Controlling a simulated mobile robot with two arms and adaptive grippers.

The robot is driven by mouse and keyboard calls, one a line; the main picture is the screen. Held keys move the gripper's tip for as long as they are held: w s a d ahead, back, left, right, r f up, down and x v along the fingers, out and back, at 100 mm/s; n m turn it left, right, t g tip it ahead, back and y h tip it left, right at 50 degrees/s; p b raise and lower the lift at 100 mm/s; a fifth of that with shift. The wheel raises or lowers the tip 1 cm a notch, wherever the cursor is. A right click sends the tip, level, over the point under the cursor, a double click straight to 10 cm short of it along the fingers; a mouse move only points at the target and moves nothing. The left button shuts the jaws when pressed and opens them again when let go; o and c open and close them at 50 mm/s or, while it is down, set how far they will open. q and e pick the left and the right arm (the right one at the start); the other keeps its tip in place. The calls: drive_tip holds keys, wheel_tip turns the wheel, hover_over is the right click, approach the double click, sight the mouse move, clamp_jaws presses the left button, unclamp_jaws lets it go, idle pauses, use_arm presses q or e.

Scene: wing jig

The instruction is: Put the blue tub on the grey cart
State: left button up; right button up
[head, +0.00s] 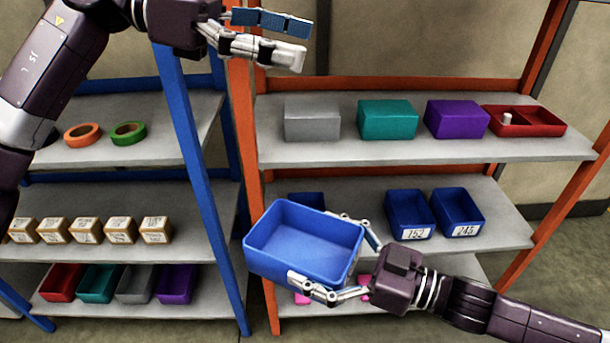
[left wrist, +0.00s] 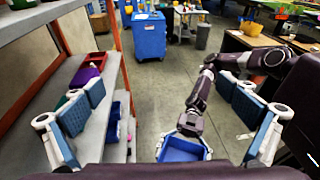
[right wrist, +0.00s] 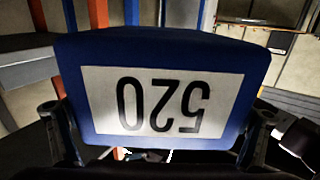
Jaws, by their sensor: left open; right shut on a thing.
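The blue tub (head: 290,232) is empty and held in front of the shelves, slightly tilted, with its open top up. My right gripper (head: 320,250) is shut on it, with a finger along either side of its near right end. In the right wrist view the tub's wall (right wrist: 258,75) fills the middle and bears a label reading 520 upside down. The tub also shows low in the left wrist view (left wrist: 182,150). My left gripper (head: 300,40) is open and empty, high above the shelves. I cannot make out a grey cart in any view.
An orange-framed shelf (head: 430,150) holds boxes, a red divided tray (head: 525,120) and blue tubs labelled 152 and 245. A blue-framed shelf (head: 190,205) stands left. The left wrist view shows open floor (left wrist: 158,90), a blue cabinet (left wrist: 149,38) and tables beyond.

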drive_tip(key=shift+r, duration=0.1)
use_arm(q)
drive_tip(key=s+d+f+m+y, duration=0.2)
drive_tip(key=s+d+f+y, duration=0.15)
drive_tip(key=f, duration=0.25)
drive_tip(key=s+d+f+m+y, duration=0.2)
drive_tip(key=f+y, duration=0.3)
drive_tip(key=f, duration=0.1)
use_arm(e)
drive_tip(key=shift+d, duration=0.1)
use_arm(q)
drive_tip(key=a+f+y, duration=0.1)
drive_tip(key=f+y, duration=0.1)
drive_tip(key=f, duration=0.4)
drive_tip(key=a+f+t+y, duration=0.1)
drive_tip(key=a+f+y, duration=0.1)
drive_tip(key=f, duration=0.3)
drive_tip(key=a+f+y, duration=0.2)
drive_tip(key=f+y, duration=0.1)
drive_tip(key=f, duration=0.3)
drive_tip(key=shift+w+f+m, duration=0.3)
drive_tip(key=shift+f+m, duration=0.05)
drive_tip(key=shift+m, duration=0.05)
